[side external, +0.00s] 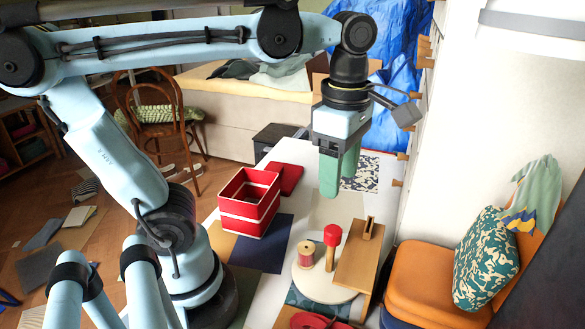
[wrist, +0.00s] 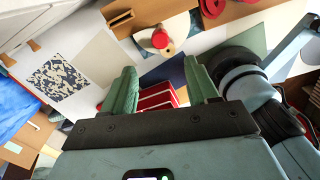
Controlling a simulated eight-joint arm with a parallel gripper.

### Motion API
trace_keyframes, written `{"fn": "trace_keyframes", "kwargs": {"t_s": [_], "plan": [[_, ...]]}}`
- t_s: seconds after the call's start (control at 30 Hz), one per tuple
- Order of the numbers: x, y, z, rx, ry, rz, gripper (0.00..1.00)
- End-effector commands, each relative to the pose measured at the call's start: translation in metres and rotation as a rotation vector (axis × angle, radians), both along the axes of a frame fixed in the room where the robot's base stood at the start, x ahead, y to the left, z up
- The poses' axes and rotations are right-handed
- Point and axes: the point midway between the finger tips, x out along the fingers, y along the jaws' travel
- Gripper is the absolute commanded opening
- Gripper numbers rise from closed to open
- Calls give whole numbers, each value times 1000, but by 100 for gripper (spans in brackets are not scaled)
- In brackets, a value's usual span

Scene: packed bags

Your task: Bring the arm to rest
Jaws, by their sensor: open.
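My gripper (side external: 340,172) hangs from the arm with its green fingers pointing down, above the table and to the right of the red box. In the wrist view the two green fingers of my gripper (wrist: 160,80) stand wide apart, with nothing between their tips. My gripper is open and empty. In the side view one finger mostly hides the other. The arm reaches across the top of the picture, well above the table.
A red box with white bands (side external: 232,208) stands on the table (side external: 226,262), a red flat piece (side external: 290,171) behind it. A round board (side external: 318,290) bears a spool (side external: 306,256) and a red-topped peg (side external: 332,236). A wooden stand (side external: 357,265) is beside it. A white wall (side external: 500,90) rises at right.

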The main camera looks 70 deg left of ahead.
Motion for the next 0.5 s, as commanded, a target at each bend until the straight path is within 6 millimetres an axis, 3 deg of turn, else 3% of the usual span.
{"fn": "trace_keyframes", "kwargs": {"t_s": [0.5], "plan": [[0,1,2,-1,-9,-30,59]]}}
